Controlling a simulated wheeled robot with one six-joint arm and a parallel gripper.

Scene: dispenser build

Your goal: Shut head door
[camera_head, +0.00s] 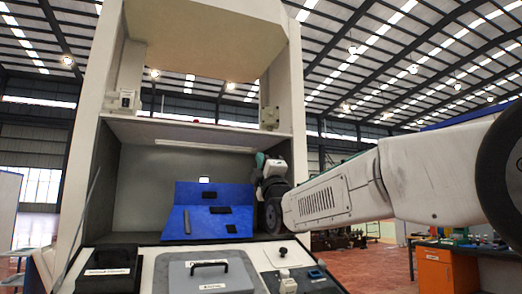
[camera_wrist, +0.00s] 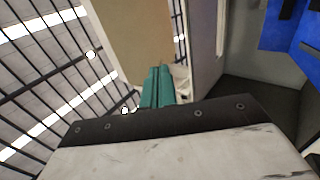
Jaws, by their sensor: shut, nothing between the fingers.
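The white dispenser housing (camera_head: 283,100) stands in front of me, its lower bay open at the front. A tan panel (camera_head: 205,38), apparently the head door, hangs raised at the top of the housing. In the wrist view a tan surface (camera_wrist: 132,38), probably the same panel, lies beyond the fingertips. My gripper (camera_head: 260,159) is at the right side of the bay opening, below the panel and apart from it. Its teal fingers show together and empty in the wrist view (camera_wrist: 158,82). My wrist hides part of the bay's right wall.
A blue angled fixture (camera_head: 210,208) stands in the bay and also shows in the wrist view (camera_wrist: 284,25). A grey lid with a handle (camera_head: 208,272), a black box (camera_head: 108,262) and small controls (camera_head: 287,282) lie in front. An orange cabinet (camera_head: 434,272) stands right.

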